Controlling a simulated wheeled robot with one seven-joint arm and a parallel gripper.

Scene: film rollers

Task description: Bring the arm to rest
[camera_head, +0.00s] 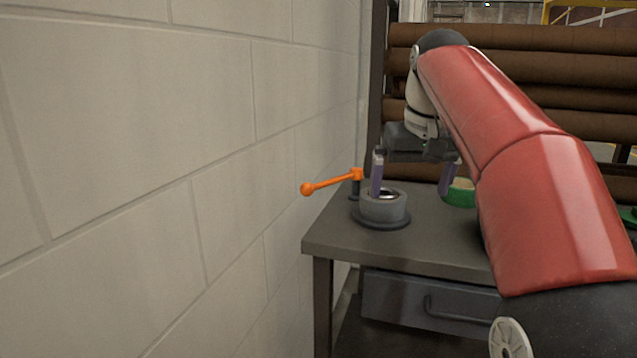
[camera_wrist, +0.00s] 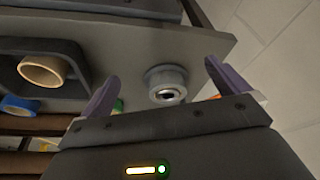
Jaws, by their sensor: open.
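My arm reaches over the dark grey table (camera_head: 430,245) in the head view. My gripper (camera_head: 412,182) points down with its two purple fingers wide apart and nothing between them. In the head view the left finger overlaps a grey round fixture (camera_head: 383,209) on a dark disc base; I cannot tell whether they touch. In the wrist view the open gripper (camera_wrist: 160,74) has the grey fixture (camera_wrist: 158,78) beyond its fingers, between them in the picture. The fixture has a dark hole in its top.
An orange lever (camera_head: 330,183) stands behind the fixture, by the pale block wall (camera_head: 140,150). A green roll (camera_head: 459,195) lies near the right finger. The wrist view shows a dark tray (camera_wrist: 78,62) with a tan roll (camera_wrist: 42,70), and a blue roll (camera_wrist: 20,105). Brown rolls (camera_head: 560,68) stand behind.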

